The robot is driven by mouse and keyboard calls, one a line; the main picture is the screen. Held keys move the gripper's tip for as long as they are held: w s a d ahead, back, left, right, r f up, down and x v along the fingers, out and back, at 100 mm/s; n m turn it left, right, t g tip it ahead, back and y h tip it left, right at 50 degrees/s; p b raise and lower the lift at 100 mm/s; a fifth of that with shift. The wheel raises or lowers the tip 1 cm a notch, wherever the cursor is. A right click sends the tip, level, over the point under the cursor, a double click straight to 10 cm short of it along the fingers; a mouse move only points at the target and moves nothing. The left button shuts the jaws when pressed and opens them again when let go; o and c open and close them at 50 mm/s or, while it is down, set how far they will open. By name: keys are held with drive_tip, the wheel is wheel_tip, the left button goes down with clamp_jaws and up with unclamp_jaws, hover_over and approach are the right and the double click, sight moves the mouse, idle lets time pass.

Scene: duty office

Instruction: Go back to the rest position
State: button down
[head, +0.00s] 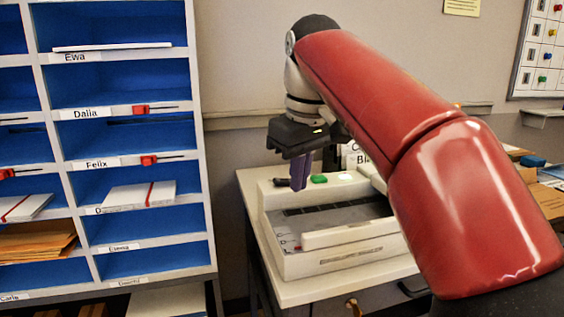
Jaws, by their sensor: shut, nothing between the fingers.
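My gripper (300,172) hangs at the end of my red arm, in the middle of the head view. Its purple fingers point down and are together, with nothing seen between them. They are above or in front of the back left part of a white office machine (340,261), near its green button (319,179). I cannot tell how far the fingertips are from the machine. My arm hides the machine's right side and part of a sign behind it.
A blue pigeonhole shelf (123,90) with name labels stands on the left, holding papers and brown envelopes (38,241). The machine stands on a small white-topped table (300,292). Papers and boxes (540,190) lie at the right. A board (541,50) hangs on the right wall.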

drive_tip(key=s+d+f+m+t, duration=0.1)
drive_tip(key=s+d+f+m, duration=0.1)
drive_tip(key=s+d+f, duration=0.2)
drive_tip(key=s+d+f+m+t, duration=0.1)
drive_tip(key=s+d+f+m, duration=0.2)
drive_tip(key=s+f, duration=0.5)
drive_tip(key=s+d+f+m+t, duration=0.1)
drive_tip(key=s+d+f+m, duration=0.2)
drive_tip(key=f, duration=0.8)
drive_tip(key=s+d, duration=0.2)
drive_tip(key=s, duration=0.1)
drive_tip(key=shift+d+f+t+h, duration=0.25)
drive_tip(key=shift+f+t+h, duration=0.1)
drive_tip(key=shift+t+h, duration=0.05)
drive_tip(key=shift+s, duration=0.1)
